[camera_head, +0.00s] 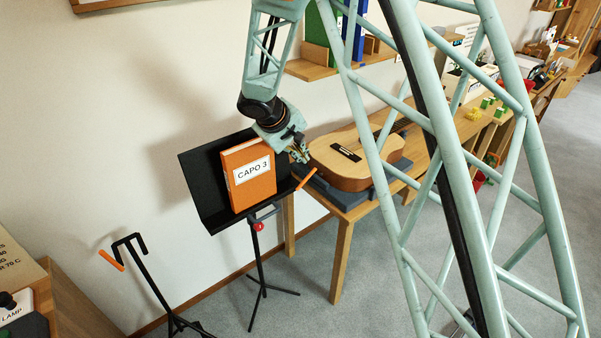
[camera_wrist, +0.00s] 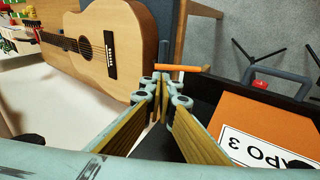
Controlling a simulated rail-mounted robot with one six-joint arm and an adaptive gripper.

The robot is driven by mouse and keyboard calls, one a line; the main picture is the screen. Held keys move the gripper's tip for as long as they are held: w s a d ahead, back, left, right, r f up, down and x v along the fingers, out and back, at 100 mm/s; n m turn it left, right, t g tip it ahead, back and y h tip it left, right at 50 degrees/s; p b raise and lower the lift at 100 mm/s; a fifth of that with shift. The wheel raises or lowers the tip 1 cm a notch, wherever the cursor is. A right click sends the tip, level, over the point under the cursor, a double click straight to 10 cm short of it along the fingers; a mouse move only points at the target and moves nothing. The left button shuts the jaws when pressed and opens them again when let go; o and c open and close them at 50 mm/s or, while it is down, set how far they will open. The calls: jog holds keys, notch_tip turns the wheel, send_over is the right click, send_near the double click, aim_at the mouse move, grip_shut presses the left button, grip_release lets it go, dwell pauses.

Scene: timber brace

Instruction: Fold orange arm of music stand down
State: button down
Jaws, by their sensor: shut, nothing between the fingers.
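The black music stand (camera_head: 205,190) stands in the middle of the head view, with an orange book labelled "CAPO 3" (camera_head: 254,187) on its desk. The stand's orange arm (camera_head: 306,178) sticks out at the desk's right edge, angled up and to the right. It also shows in the wrist view (camera_wrist: 188,69), lying across just beyond my fingertips. My gripper (camera_head: 303,158) is shut and empty, above and close to the orange arm. In the wrist view its fingertips (camera_wrist: 162,80) meet beside the arm; whether they touch it I cannot tell. The book (camera_wrist: 265,130) is at the right there.
An acoustic guitar (camera_head: 345,157) lies on a grey support on the wooden table (camera_head: 343,245) right of the stand. A second black stand (camera_head: 150,275) with an orange tip is at the lower left. A shelf (camera_head: 312,70) with binders is above.

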aim_at(306, 179)
jog(key=shift+s+a+n, duration=0.5)
jog(key=shift+s+a, duration=0.1)
jog(key=shift+a, duration=0.15)
jog(key=shift+b+x, duration=0.8)
jog(key=shift+x, duration=4.15)
jog(key=shift+w+d+y+p, duration=0.15)
jog(key=shift+w+y+p, duration=0.15)
jog(key=shift+p, duration=0.65)
